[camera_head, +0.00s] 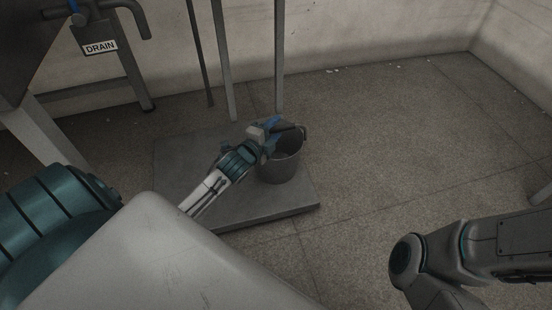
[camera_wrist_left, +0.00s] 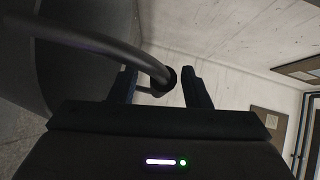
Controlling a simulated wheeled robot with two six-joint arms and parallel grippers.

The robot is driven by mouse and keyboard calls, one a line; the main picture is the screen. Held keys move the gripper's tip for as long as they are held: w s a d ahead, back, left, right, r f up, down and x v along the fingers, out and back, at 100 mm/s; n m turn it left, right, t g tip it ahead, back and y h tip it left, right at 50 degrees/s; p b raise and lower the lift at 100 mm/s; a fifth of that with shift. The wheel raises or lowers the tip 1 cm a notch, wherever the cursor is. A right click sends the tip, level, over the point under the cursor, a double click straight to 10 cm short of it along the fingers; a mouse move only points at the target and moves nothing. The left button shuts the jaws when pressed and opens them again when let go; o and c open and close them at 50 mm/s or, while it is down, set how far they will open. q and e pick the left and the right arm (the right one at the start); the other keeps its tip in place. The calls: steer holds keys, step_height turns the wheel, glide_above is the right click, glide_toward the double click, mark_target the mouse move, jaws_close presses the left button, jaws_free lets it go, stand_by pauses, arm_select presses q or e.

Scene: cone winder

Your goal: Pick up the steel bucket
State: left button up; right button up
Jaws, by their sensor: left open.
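The steel bucket (camera_head: 281,168) stands upright on a low grey slab in the head view. Its dark handle reaches over its top. My left gripper (camera_head: 277,132) is at the bucket's upper rim and handle, and partly hides them. In the left wrist view, the curved handle (camera_wrist_left: 105,42) runs in from the left, and its dark end grip lies between the two open fingers of my left gripper (camera_wrist_left: 160,88). The bucket wall (camera_wrist_left: 65,75) fills the left side there. I cannot tell whether the fingers touch the handle. My right gripper is out of view.
The slab (camera_head: 245,217) lies on the speckled floor. Thin metal posts (camera_head: 279,60) rise behind it. A frame with a DRAIN sign (camera_head: 100,47) and a pipe stands at upper left. The floor (camera_head: 400,130) to the right is mostly clear, with my right arm at lower right.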

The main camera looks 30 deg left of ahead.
arm_select(q)
jaws_close()
stand_by(1.4)
